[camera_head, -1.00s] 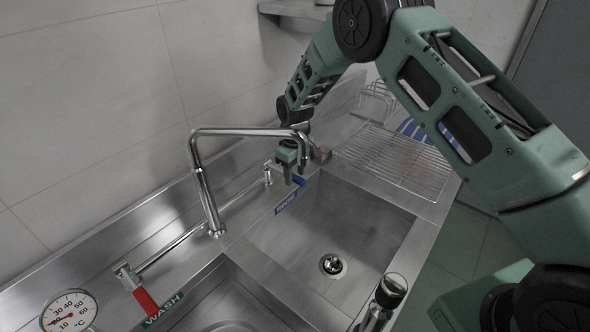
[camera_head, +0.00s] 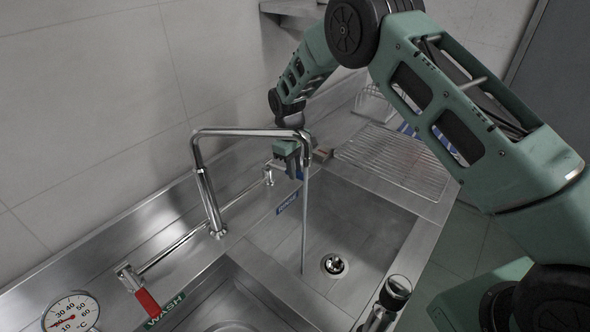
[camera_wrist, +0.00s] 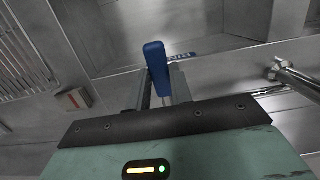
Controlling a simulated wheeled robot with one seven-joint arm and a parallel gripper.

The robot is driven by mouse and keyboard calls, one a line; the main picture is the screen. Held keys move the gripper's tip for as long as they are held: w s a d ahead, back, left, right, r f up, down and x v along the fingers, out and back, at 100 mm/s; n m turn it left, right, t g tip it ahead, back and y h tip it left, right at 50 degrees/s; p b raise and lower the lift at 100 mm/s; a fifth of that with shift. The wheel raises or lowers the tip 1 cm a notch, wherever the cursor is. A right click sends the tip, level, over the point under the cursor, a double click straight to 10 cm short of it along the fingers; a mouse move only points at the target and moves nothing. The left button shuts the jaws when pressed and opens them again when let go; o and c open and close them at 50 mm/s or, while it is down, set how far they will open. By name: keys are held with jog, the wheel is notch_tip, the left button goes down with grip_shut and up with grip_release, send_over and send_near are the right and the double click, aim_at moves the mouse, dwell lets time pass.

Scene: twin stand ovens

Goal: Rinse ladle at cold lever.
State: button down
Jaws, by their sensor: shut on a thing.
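My gripper (camera_head: 291,166) is at the blue lever behind the right basin. In the wrist view the blue lever (camera_wrist: 155,66) stands between the two fingers of my gripper (camera_wrist: 161,88), which are shut on it. In the head view the lever is mostly hidden by my gripper. A blue label (camera_head: 287,202) marks the right basin (camera_head: 365,225) as the rinse side. Water (camera_head: 304,225) runs in a thin stream from the chrome spout (camera_head: 245,132) into this basin, left of the drain (camera_head: 334,265). I see no ladle in either view.
A red lever (camera_head: 148,303) with a WASH label (camera_head: 165,311) and a round dial thermometer (camera_head: 70,313) are at lower left. A wire drying rack (camera_head: 400,160) lies right of the basin. A chrome post (camera_head: 396,292) stands at the basin's front. The tiled wall is close behind.

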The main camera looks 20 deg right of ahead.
jog(key=c, duration=1.2)
grip_release()
jog(key=shift+c, duration=0.2)
jog(key=shift+r, duration=0.15)
notch_tip(320, 180, up, 17)
jog(key=w+a+b, duration=0.1)
jog(key=w+b, duration=0.1)
jog(key=b, duration=0.3)
jog(key=shift+s, duration=0.1)
